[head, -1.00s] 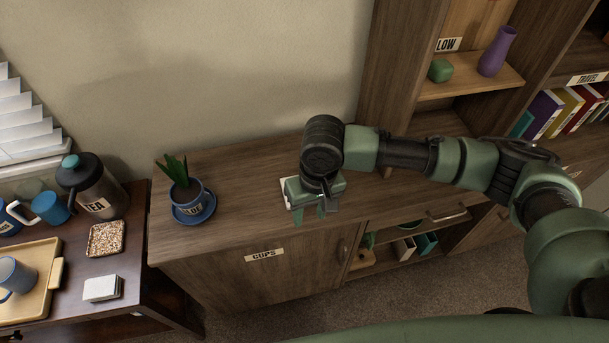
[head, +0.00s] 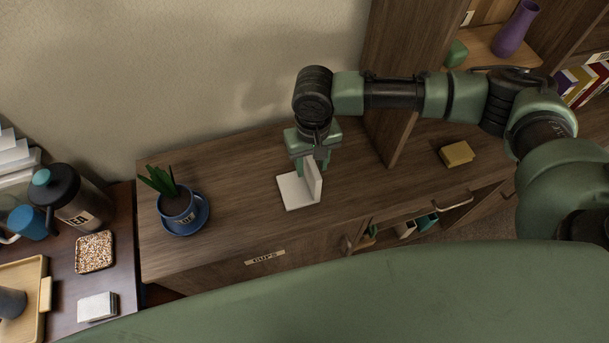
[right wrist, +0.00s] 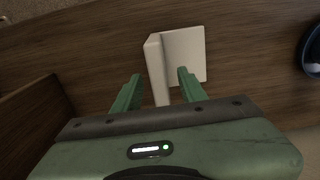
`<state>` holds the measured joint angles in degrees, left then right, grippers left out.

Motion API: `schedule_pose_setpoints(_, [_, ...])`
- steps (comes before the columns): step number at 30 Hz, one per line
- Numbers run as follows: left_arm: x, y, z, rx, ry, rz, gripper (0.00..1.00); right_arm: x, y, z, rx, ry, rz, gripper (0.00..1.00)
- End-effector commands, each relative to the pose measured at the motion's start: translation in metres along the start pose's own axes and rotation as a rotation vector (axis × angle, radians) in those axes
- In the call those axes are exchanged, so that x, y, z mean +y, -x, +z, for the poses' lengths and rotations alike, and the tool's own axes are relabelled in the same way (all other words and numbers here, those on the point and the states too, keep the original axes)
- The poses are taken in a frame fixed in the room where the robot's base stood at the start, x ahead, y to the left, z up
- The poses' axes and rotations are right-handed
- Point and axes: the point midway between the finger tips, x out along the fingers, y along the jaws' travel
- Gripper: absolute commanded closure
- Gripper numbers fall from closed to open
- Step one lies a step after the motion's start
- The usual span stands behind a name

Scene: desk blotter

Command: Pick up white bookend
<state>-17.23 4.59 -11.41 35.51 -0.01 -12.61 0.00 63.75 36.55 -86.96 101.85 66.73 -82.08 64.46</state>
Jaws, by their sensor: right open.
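The white bookend (head: 294,192) stands on the wooden cabinet top, with a flat base and an upright plate at its right side. My right gripper (head: 312,170) is just behind the bookend, pointing down, its fingers partly hidden by the upright plate. In the right wrist view the bookend (right wrist: 185,56) lies ahead of the open gripper (right wrist: 160,76). The edge of its upright plate shows between the two fingers, with a gap on the left side. I cannot tell whether the right finger touches it. My left gripper is not in view.
A blue potted plant (head: 177,205) on a saucer stands left on the cabinet (head: 235,225). A tall shelf side panel (head: 400,80) rises to the right of my gripper. A yellow box (head: 456,154) lies beyond it. The cabinet top between plant and bookend is clear.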

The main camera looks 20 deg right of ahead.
Motion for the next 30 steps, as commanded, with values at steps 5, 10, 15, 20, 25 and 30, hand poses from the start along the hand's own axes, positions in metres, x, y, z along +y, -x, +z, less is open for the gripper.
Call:
schedule_pose_setpoints(5, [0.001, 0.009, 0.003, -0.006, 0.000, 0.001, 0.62, 0.001, -0.024, 0.001, -0.002, 0.000, 0.003, 0.58])
schedule_pose_setpoints(10, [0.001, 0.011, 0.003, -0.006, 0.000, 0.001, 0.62, 0.001, -0.046, 0.001, -0.001, 0.000, 0.002, 0.58])
schedule_pose_setpoints(15, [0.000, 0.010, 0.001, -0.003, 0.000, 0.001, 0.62, 0.000, -0.051, 0.001, 0.000, 0.001, 0.000, 0.58])
schedule_pose_setpoints(20, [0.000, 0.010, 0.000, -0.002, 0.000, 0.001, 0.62, 0.000, -0.050, 0.001, 0.000, 0.001, 0.000, 0.72])
schedule_pose_setpoints(25, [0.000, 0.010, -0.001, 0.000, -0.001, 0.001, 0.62, 0.000, -0.050, 0.001, 0.001, 0.000, 0.001, 1.00])
schedule_pose_setpoints(30, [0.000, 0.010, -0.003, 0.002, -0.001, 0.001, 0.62, 0.001, -0.050, 0.000, 0.001, 0.000, 0.001, 1.00])
